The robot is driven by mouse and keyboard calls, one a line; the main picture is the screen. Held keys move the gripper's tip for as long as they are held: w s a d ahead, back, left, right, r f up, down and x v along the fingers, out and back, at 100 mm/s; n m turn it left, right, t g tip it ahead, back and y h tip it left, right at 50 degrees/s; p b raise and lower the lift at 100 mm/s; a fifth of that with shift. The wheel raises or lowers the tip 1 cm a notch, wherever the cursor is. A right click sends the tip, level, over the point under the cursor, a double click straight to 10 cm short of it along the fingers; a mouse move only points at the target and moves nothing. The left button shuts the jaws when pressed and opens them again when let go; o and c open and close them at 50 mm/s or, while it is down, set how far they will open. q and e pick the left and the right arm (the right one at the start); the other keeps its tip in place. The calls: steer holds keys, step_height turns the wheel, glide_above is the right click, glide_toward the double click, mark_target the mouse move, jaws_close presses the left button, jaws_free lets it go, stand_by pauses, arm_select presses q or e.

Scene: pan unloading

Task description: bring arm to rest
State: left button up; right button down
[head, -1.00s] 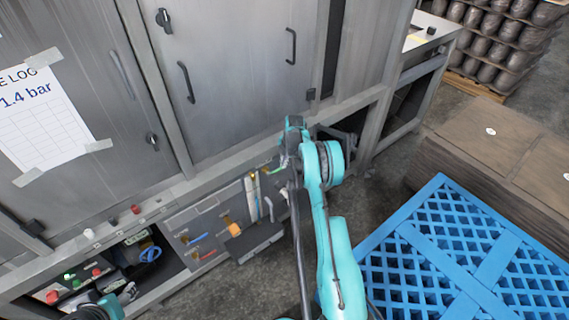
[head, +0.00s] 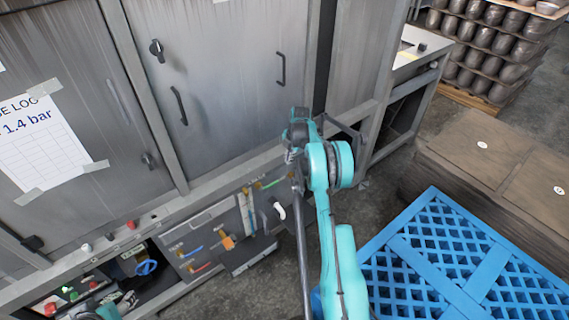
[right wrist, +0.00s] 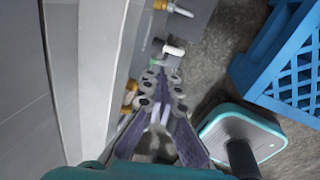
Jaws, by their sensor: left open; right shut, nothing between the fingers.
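My right arm (head: 336,240) rises through the middle of the head view, in front of the grey machine's lower frame. In the right wrist view its gripper (right wrist: 162,82) is shut and empty, its fingertips together beside the machine's side and small fittings. In the head view this gripper is largely hidden by the arm and hard to make out. My left gripper (head: 124,302) shows only partly at the bottom left, near the open lower bay; it is open, with nothing visible in it.
The grey machine (head: 225,80) with door handles fills the left and back. A tool panel (head: 205,240) hangs low on it. Bare floor (head: 385,195) lies between machine and pallet.

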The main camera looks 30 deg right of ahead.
steer(key=shift+d+r, duration=0.1)
steer(key=shift+r, duration=0.05)
steer(key=shift+r, duration=0.1)
stand_by(0.4)
steer(key=s+a+r+m+t, duration=0.1)
steer(key=s+a+r+m, duration=0.2)
steer(key=a+r, duration=0.5)
steer(key=s+a+r+m, duration=0.25)
steer(key=a+r, duration=0.25)
steer(key=r, duration=0.5)
steer(key=s+a+r+m+t+h, duration=0.1)
steer(key=s+a+r+m+t, duration=0.1)
steer(key=s+a+r+m, duration=0.7)
steer(key=s+a+f+m, duration=0.2)
steer(key=s+a, duration=0.1)
steer(key=s, duration=0.3)
steer(key=s+a+f+m+t, duration=0.1)
steer(key=s+a, duration=0.2)
steer(key=s, duration=0.4)
steer(key=s+a+f+m+t, duration=0.1)
steer(key=s+a+f+m, duration=0.1)
steer(key=s+a, duration=0.2)
steer(key=s, duration=0.3)
steer(key=shift+f+m, duration=0.3)
steer(key=shift+m, duration=0.05)
